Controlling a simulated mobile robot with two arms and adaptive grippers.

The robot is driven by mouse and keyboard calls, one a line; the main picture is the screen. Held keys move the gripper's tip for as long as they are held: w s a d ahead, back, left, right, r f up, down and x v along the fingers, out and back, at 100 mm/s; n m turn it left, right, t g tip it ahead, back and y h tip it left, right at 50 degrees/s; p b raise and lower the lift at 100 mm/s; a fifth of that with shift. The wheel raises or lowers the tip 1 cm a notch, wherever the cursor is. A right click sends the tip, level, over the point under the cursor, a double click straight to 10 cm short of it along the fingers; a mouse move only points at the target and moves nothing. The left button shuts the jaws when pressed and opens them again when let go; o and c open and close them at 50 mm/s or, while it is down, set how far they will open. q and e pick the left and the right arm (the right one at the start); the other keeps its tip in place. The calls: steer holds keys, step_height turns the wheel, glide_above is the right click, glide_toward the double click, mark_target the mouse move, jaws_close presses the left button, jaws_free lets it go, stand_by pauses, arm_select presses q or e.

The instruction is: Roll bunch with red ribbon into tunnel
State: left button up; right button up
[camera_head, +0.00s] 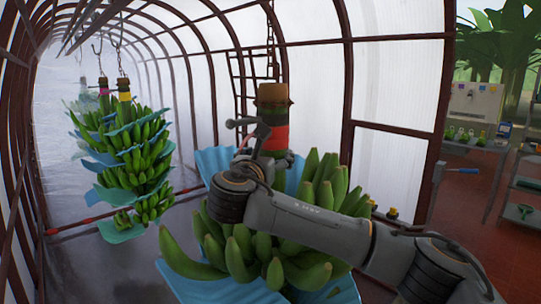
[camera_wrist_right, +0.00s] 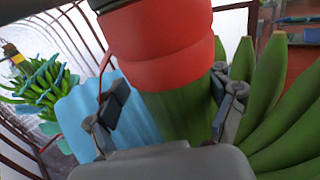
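The bunch with the red ribbon (camera_head: 275,136) hangs from a chain in the head view, with green bananas (camera_head: 250,262) and blue sheets around its stem. The ribbon (camera_wrist_right: 165,55) also wraps the stem at the top of the right wrist view. My right gripper (camera_head: 250,134) is at the stem, at about ribbon height. In the right wrist view its fingers stand apart on either side of the green stem just below the ribbon, with a gap at the left finger. My right arm hides part of the bunch. My left gripper is not in view.
The arched tunnel (camera_head: 192,95) with clear walls stretches away at the left. Bunches (camera_head: 130,165) with yellow and pink ribbons hang inside it. A low red bar (camera_head: 85,222) crosses the tunnel floor. A table (camera_head: 470,147) and shelves stand at the right.

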steer(key=shift+a+r, duration=0.1)
steer(key=shift+r, duration=0.1)
steer(key=shift+s+a, duration=0.1)
steer(key=shift+s, duration=0.05)
steer(key=v, duration=1)
steer(key=shift+s+a, duration=0.2)
steer(key=shift+s, duration=0.45)
steer(key=shift+s+d, duration=0.15)
